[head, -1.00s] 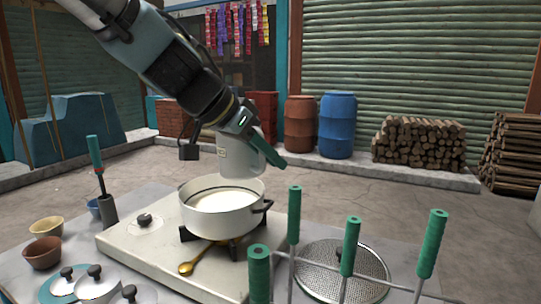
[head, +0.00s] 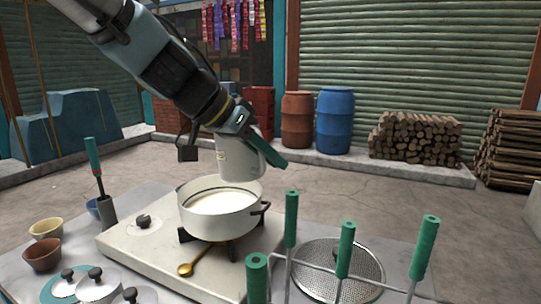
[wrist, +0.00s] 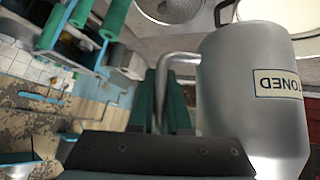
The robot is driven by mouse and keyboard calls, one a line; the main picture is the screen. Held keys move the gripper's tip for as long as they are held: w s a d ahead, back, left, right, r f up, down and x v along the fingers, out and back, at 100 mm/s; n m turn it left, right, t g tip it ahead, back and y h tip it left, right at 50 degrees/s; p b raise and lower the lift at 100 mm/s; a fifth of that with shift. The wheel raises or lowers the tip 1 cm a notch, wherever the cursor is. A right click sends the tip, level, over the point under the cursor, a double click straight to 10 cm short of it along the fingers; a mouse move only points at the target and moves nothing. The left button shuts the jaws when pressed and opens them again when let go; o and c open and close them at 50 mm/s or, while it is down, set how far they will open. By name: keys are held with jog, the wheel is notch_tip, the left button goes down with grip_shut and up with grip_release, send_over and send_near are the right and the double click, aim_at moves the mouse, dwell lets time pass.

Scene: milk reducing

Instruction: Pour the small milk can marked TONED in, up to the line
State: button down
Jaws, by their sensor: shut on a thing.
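The small milk can (head: 238,160) is grey metal. Its label, upside down in the wrist view (wrist: 281,84), reads TONED. My gripper (wrist: 165,105) is shut on the can's bent side handle (wrist: 178,60). In the head view, my gripper (head: 262,143) holds the can just above the far side of a white pot (head: 222,224). The can looks close to upright, perhaps slightly tilted; its inside is hidden and no stream of milk shows. White milk (head: 218,203) lies in the pot below a dark band on the inner wall. I cannot make out a fill line for certain.
The pot stands on a burner on a pale stove (head: 150,257). Bowls (head: 43,255) and lids (head: 97,285) are at left.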

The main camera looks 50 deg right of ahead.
jog(key=shift+s+a+r+n+g+p, duration=0.1)
jog(key=shift+s+r+n+g+p, duration=0.25)
jog(key=shift+p, duration=0.55)
jog(key=shift+s+r+n+g+p, duration=0.15)
jog(key=shift+r+g+p, duration=0.15)
jog(key=shift+r+p, duration=0.45)
jog(key=shift+s+a+r+n+g+p, duration=0.1)
jog(key=shift+s+r+g+p, duration=0.2)
jog(key=shift+p, duration=0.7)
jog(key=shift+s+f+n+g+p, duration=0.2)
jog(key=shift+f+n+g+p, duration=0.35)
jog(key=shift+g+p, duration=0.5)
jog(key=shift+r+n+g+p, duration=0.2)
jog(key=shift+n+g+p, duration=0.35)
jog(key=shift+g+p, duration=0.65)
jog(key=shift+w+r+n+g+p, duration=0.3)
jog(key=shift+r+n+g+p, duration=0.1)
jog(key=shift+p, duration=0.1)
jog(key=shift+w+d+r, duration=0.1)
jog(key=shift+w+r+n+g, duration=0.2)
jog(key=shift+n+g, duration=0.2)
jog(key=shift+g, duration=0.2)
jog(key=shift+w+r+p, duration=0.15)
jog(key=shift+w+p, duration=0.05)
jog(key=shift+p, duration=0.2)
